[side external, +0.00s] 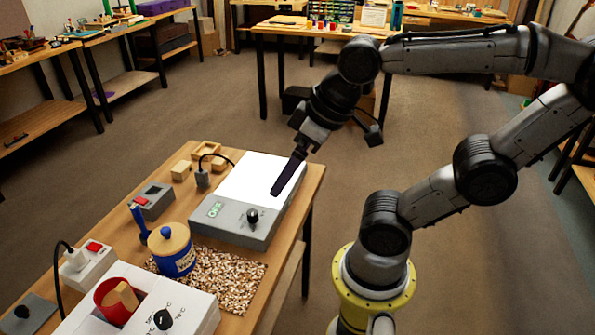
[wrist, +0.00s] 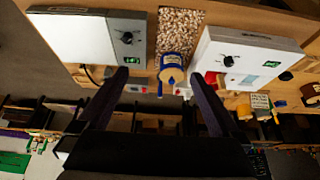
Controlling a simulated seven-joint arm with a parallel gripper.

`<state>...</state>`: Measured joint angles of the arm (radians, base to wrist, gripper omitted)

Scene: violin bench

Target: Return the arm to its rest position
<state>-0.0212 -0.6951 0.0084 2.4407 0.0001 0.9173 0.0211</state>
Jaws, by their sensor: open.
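My gripper (side external: 290,172) hangs at the end of my arm with its dark fingers pointing down. In the side external view it appears in front of the white-topped grey device (side external: 262,187) on the workbench; its exact height is hard to judge. In the wrist view my gripper (wrist: 159,76) has its two fingers wide apart, with nothing held between them. The blue jar (wrist: 171,66) shows in the gap, apart from the fingers.
The bench holds the blue jar with a wooden lid (side external: 172,250), a speckled mat (side external: 228,278), a white heater box (side external: 190,314) with a red pot (side external: 115,300), a small grey box (side external: 154,201) and wooden blocks (side external: 181,170). Open floor (side external: 430,140) lies behind.

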